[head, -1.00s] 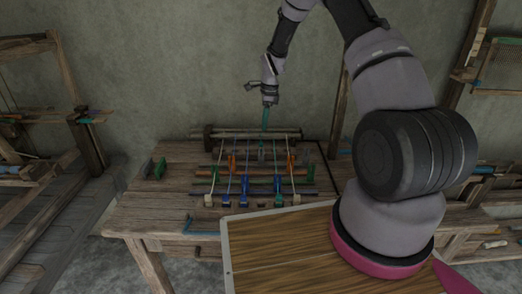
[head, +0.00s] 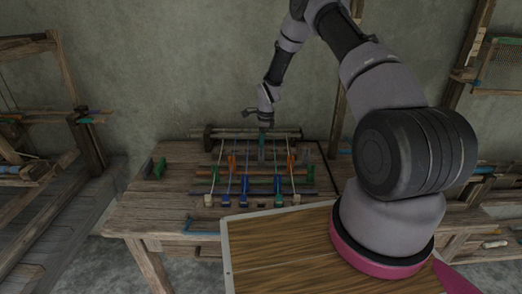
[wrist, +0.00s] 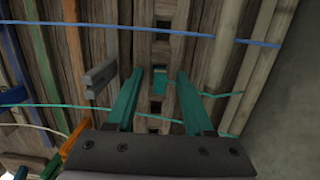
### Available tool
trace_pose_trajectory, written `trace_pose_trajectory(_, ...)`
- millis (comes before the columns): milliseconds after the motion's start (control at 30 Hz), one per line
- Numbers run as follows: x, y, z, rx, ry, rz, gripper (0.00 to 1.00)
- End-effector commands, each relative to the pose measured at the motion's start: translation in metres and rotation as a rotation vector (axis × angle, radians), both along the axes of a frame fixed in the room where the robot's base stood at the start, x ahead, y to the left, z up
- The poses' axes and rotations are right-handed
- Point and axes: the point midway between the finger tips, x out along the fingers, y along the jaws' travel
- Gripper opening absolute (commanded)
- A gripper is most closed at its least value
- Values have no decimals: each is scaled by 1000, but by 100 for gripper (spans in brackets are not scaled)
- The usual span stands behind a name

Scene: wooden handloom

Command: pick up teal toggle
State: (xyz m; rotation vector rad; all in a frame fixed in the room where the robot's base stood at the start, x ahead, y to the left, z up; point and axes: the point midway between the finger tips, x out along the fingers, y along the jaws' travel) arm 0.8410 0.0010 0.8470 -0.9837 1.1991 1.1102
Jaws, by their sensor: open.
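The teal toggle (wrist: 159,82) is a small block in a slotted wooden bar, seen in the wrist view between and beyond my fingers. My gripper (wrist: 159,74) has two long teal fingers, spread open with one on each side of the toggle. I see no finger closed on it, and the depth gap is hard to judge. In the head view my gripper (head: 262,145) points down over the back of the loom frame. The toggle cannot be made out there.
Blue and teal cords cross the wrist view near the fingers. A grey upright post (wrist: 101,78) stands left of the left finger. Several coloured pegs and cords lie on the workbench (head: 150,205). A green block (head: 159,167) stands at its left.

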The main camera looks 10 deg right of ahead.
Motion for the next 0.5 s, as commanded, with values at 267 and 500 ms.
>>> trace_pose_trajectory(267, 0, 0, 0, 0, 0, 0, 0)
trace_pose_trajectory(500, 0, 0, 1, 0, 0, 0, 0)
